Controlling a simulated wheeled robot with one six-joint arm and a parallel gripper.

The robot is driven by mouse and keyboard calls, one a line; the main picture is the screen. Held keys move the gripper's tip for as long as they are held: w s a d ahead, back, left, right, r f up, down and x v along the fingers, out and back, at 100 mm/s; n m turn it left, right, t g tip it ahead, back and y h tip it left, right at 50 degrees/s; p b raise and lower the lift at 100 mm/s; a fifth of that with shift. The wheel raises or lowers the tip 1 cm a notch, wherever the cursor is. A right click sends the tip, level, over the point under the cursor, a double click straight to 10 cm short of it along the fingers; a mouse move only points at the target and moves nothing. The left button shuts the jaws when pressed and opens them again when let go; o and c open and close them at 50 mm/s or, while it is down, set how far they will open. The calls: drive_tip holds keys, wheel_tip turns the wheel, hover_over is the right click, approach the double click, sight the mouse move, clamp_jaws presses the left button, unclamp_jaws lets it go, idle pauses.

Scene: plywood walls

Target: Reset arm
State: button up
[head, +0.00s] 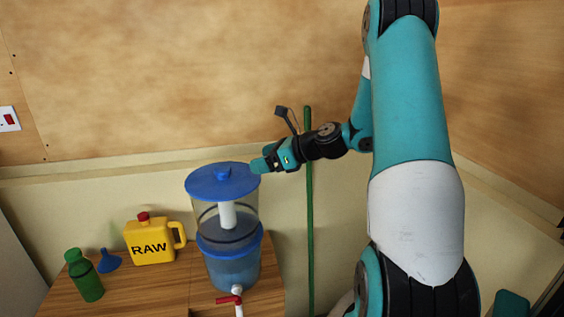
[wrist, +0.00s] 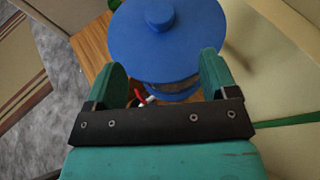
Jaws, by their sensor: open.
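My gripper (head: 262,163) is at the end of my teal arm, by the right edge of the blue lid (head: 215,182) of a clear water filter (head: 228,262). In the wrist view my gripper (wrist: 162,82) shows two teal fingers spread apart with nothing held between them. The blue lid (wrist: 165,35) and its knob lie beyond the fingertips in that view. In the head view the lid sits on the filter. I cannot tell whether a finger touches the lid.
A yellow RAW jug (head: 152,248), a blue funnel (head: 109,261) and a green bottle (head: 84,276) stand left of the filter on the wooden table (head: 165,292). A green pole (head: 309,230) stands right, by the wall.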

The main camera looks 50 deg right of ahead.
drive_tip(key=v, duration=0.6)
drive_tip(key=s+a+f+n+g+y+b, duration=0.15)
drive_tip(key=a+n+g, duration=0.25)
drive_tip(key=a+n, duration=0.65)
drive_tip(key=s+a+n+g+y+b, duration=0.1)
drive_tip(key=a+n+g+b, duration=0.15)
drive_tip(key=a+n, duration=0.8)
drive_tip(key=s+a+f+n+g+h+b, duration=0.1)
drive_tip(key=s+a+n+g+h, duration=0.3)
drive_tip(key=s+a+n, duration=0.9)
drive_tip(key=s+n+g, duration=0.1)
drive_tip(key=s+n, duration=0.3)
drive_tip(key=shift+a+f+b, duration=0.2)
drive_tip(key=shift+f+b, duration=0.15)
drive_tip(key=shift+b, duration=0.05)
drive_tip(key=shift+g, duration=0.25)
